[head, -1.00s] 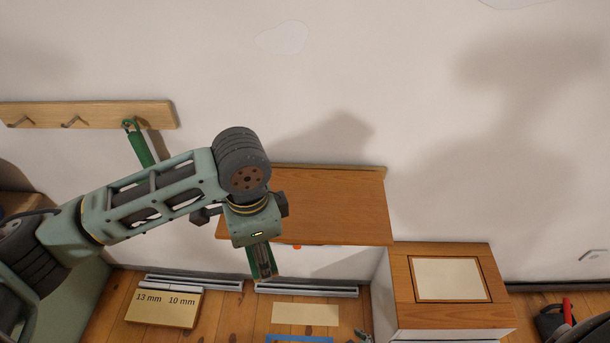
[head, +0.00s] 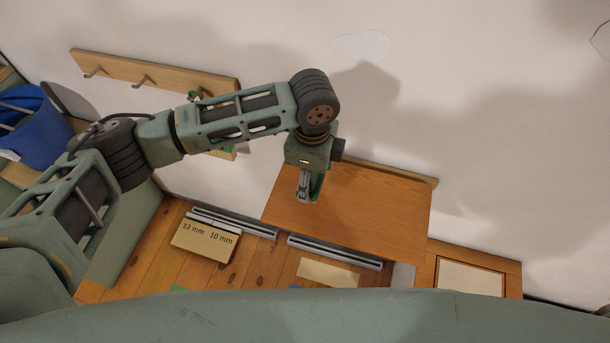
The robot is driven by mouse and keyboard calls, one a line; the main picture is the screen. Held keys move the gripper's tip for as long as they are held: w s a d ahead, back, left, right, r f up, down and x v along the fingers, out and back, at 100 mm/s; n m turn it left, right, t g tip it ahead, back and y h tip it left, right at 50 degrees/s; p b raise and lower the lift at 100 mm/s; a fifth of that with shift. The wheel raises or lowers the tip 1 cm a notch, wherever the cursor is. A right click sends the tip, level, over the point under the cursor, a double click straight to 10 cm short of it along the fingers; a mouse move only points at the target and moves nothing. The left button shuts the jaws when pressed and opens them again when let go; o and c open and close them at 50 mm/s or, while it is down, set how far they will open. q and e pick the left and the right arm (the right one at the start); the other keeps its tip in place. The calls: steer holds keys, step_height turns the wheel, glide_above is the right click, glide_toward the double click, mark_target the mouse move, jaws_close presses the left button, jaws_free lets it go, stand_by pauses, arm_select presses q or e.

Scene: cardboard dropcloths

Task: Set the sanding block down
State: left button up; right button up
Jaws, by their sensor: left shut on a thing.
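My left gripper (head: 309,188) points down in front of the wall, over the brown wooden shelf top (head: 375,215). It is shut on the sanding block. Only a narrow green and grey part shows at the jaws, and I cannot tell block from fingers there. I cannot tell whether the block touches the wood. My right gripper is not in view.
A wooden hook rail (head: 110,68) on the wall is partly behind my arm. A blue bucket (head: 38,130) stands at the left. A box (head: 205,241) marked 13 mm and 10 mm is below. Bare wood shows right of the gripper.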

arm_select(q)
steer(key=w+a+f, duration=0.2)
steer(key=shift+w+a, duration=0.1)
steer(key=shift+w, duration=0.25)
step_height(320, 180, down, 4)
steer(key=shift+r+p, duration=0.1)
steer(key=shift+p, duration=0.65)
steer(key=shift+f, duration=0.2)
steer(key=shift+f, duration=0.2)
steer(key=o, duration=1.2)
steer(key=shift+r, duration=0.2)
step_height(320, 180, up, 12)
steer(key=b, duration=0.1)
steer(key=shift+b, duration=0.35)
